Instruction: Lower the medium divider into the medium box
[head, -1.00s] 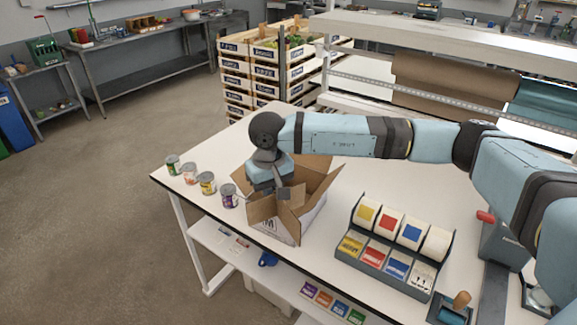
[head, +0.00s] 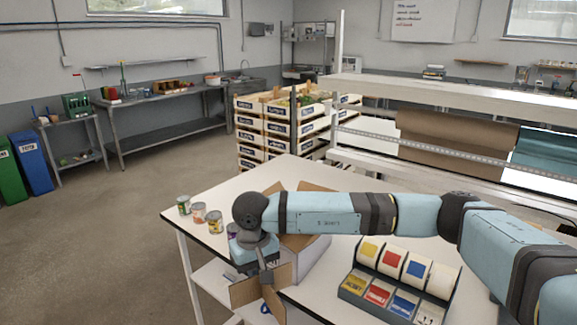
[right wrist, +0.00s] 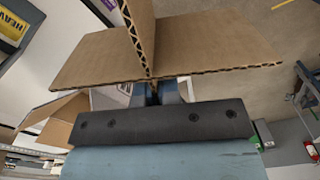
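The medium box (head: 312,262) is an open cardboard carton with raised flaps on the white table, partly behind my right arm. My right gripper (head: 265,277) is at the front left of the box, near the table's front edge. It is shut on the medium divider (head: 245,292), brown corrugated panels crossing each other. In the right wrist view, the fingers (right wrist: 157,90) pinch the divider (right wrist: 200,50) near its crossing, with floor behind it. The divider appears outside the box, whose flap (right wrist: 62,118) shows at lower left there. My left gripper is not in view.
Several cans (head: 199,213) stand along the table's left edge. A label rack (head: 400,280) with coloured rolls stands right of the box. Stacked crates (head: 262,128) are behind the table. The floor at left (head: 110,250) is clear.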

